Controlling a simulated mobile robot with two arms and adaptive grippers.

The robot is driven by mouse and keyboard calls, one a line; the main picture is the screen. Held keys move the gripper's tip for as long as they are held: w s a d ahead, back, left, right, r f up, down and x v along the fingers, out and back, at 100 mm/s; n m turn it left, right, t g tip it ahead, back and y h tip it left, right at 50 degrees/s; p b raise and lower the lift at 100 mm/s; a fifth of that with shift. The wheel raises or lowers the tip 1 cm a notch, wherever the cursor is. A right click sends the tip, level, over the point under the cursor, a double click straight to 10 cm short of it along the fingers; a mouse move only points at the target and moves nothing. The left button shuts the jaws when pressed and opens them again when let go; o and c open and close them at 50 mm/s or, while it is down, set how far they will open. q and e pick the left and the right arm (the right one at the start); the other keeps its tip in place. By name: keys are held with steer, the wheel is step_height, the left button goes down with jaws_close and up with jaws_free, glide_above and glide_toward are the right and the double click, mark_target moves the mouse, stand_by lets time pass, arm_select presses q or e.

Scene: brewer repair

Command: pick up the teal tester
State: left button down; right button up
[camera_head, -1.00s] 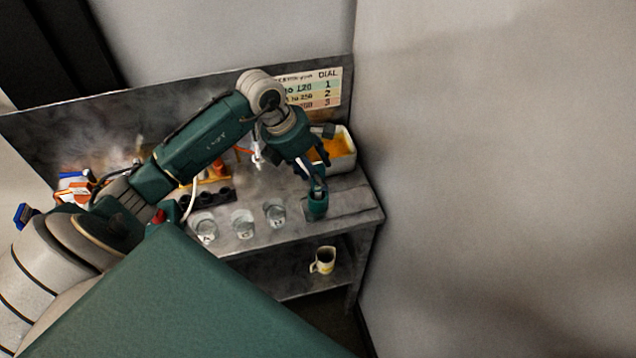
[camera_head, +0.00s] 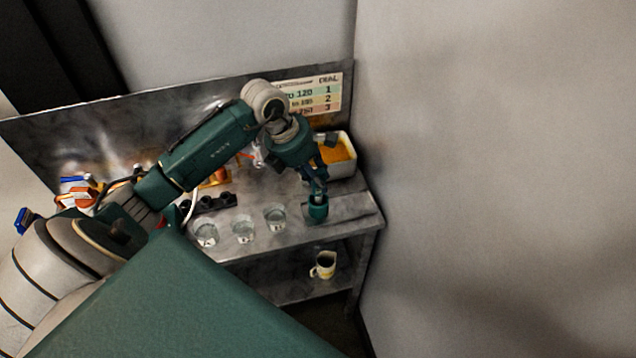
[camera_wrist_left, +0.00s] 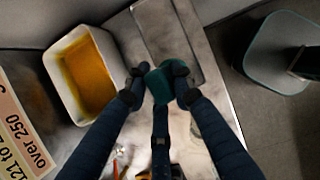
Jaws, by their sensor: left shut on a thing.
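The teal tester (camera_head: 317,212) is near the front right of the metal bench, below my left gripper (camera_head: 318,192). My right gripper is not in view.
Several clear glasses (camera_head: 243,229) stand along the bench front, left of the tester. A white bin with orange contents (camera_head: 338,154) is behind it. A flat grey plate (camera_head: 350,204) lies to its right. A mug (camera_head: 324,264) stands on the lower shelf. A wall closes the right side.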

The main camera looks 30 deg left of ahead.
arm_select(q)
step_height(320, 180, up, 27)
steer(key=p, duration=0.2)
stand_by(1.1)
steer(key=shift+f, duration=0.15)
